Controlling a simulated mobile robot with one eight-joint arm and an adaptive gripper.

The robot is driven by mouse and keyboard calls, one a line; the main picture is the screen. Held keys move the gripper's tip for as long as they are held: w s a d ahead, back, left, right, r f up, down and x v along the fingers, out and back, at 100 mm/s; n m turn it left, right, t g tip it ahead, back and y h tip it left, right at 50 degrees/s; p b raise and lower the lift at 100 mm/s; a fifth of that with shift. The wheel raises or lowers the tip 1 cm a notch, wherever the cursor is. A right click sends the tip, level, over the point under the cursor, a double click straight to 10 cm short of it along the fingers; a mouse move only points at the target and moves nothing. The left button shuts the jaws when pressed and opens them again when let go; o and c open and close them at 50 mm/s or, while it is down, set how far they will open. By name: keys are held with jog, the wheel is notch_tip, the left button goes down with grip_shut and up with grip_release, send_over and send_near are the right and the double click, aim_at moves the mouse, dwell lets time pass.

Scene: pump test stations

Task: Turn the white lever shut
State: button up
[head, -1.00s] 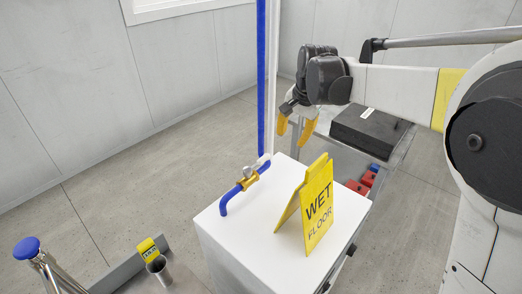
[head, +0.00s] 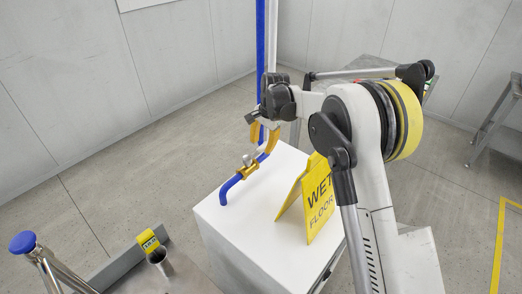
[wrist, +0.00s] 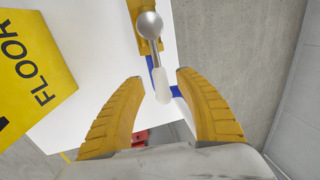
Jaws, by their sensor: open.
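The white lever (wrist: 160,80) shows in the wrist view, reaching from a round metal knob (wrist: 149,25) on the brass valve body (wrist: 140,40). In the head view the brass valve (head: 249,168) sits on the blue pipe (head: 230,186) above a white cabinet, and the lever is hard to make out beside my fingers. My gripper (head: 262,141) is at the valve's far end in the head view. In the wrist view my gripper (wrist: 160,78) is open, with the lever's free end between its yellow fingers and a visible gap on both sides.
A yellow wet floor sign (head: 318,200) stands on the white cabinet (head: 262,222), close to the right of the valve. A vertical blue pipe (head: 260,50) rises behind my gripper.

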jog(key=shift+w+a+f, duration=0.1)
jog(key=shift+a+f, duration=0.05)
jog(key=shift+f, duration=0.95)
jog(key=shift+c, duration=0.2)
grip_shut()
